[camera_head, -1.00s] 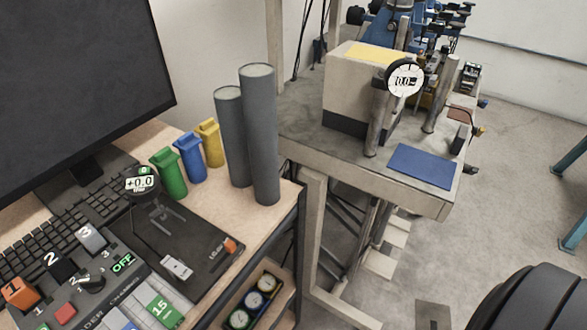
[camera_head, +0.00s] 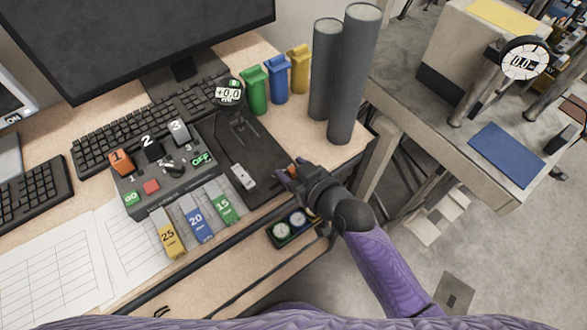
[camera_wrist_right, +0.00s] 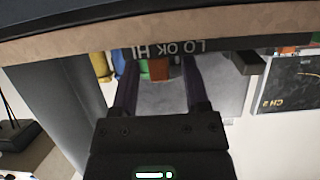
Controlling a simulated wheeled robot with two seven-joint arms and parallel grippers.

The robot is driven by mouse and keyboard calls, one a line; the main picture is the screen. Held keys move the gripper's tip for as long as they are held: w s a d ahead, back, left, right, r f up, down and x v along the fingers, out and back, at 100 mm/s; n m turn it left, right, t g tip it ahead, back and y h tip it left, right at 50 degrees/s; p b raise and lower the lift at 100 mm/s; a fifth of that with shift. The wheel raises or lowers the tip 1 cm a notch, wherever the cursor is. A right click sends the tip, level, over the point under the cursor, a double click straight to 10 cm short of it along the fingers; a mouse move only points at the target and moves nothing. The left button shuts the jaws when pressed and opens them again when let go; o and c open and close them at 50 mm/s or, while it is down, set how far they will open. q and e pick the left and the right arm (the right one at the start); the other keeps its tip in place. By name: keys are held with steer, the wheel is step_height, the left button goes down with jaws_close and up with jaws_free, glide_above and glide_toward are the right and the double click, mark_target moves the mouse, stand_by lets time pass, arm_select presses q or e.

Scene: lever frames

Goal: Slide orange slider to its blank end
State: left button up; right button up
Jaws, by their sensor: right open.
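A small orange piece (camera_head: 291,170) shows at the right end of the black board, partly covered by my right gripper. My right gripper (camera_head: 284,180) is open beside it at the desk's front right, its purple fingers pointing left. In the right wrist view an orange patch (camera_wrist_right: 159,70) shows between the two open fingers, just below upside-down "LO OK HI" lettering. I cannot tell whether a finger touches it. A larger orange block (camera_head: 121,161) marked 1 stands on the control box, far left of the gripper. My left gripper is not in view.
The black board (camera_head: 252,150) bears a round gauge (camera_head: 228,93) and a whitish switch (camera_head: 243,177). Green (camera_head: 254,92), blue (camera_head: 277,82) and yellow (camera_head: 300,70) bins and two tall grey cylinders (camera_head: 352,75) stand behind. Dials (camera_head: 290,226) sit below the desk edge.

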steer(key=shift+w+a, duration=0.15)
steer(key=shift+c, duration=1.4)
steer(key=c, duration=0.5)
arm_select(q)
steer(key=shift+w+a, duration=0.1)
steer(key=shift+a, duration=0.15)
arm_select(e)
jaws_close()
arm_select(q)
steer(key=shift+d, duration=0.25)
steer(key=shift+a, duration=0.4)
